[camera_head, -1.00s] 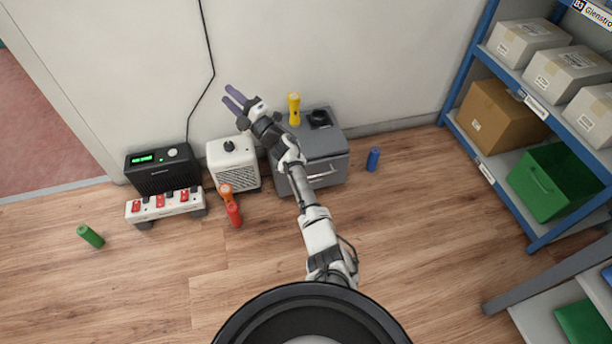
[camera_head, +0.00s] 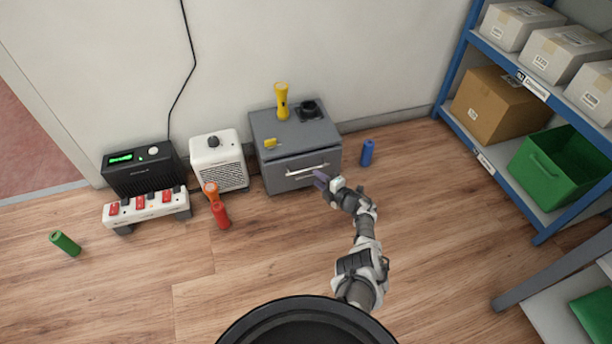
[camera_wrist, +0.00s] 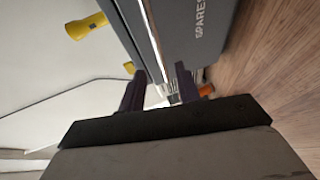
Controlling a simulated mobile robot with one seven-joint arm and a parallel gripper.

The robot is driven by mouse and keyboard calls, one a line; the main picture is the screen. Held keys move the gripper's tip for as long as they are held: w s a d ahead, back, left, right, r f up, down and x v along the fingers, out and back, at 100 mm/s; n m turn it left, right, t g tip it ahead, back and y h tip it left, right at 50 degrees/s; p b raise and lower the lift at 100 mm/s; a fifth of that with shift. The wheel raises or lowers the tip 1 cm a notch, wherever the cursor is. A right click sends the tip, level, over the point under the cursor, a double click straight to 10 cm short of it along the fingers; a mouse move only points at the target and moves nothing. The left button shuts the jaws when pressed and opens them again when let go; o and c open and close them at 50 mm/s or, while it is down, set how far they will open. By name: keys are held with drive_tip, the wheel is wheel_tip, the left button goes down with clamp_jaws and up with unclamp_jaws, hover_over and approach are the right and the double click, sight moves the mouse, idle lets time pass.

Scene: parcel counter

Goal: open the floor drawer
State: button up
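The floor drawer is the front of a low grey cabinet (camera_head: 275,128) against the wall, and it looks closed in the head view. Its pale bar handle (camera_head: 300,172) runs across the front. My gripper (camera_head: 322,181) is low in front of the drawer, by the right end of the handle. In the wrist view, the drawer front (camera_wrist: 195,45) reads "SPARES". The two dark fingers of my gripper (camera_wrist: 160,82) are apart, with a bright strip like the handle showing between them. I cannot tell whether they touch it.
A yellow torch (camera_head: 282,102), a dark round holder (camera_head: 309,110) and a small yellow item (camera_head: 270,143) are on the cabinet. A blue cylinder (camera_head: 367,152) stands right of it. Left are a white heater (camera_head: 219,162), an orange torch (camera_head: 211,190) and a red cylinder (camera_head: 221,215). Floor in front is clear.

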sight(307, 171)
drive_tip(key=shift+b+x, duration=2.35)
drive_tip(key=shift+x, duration=1.5)
drive_tip(key=shift+c, duration=0.4)
clamp_jaws()
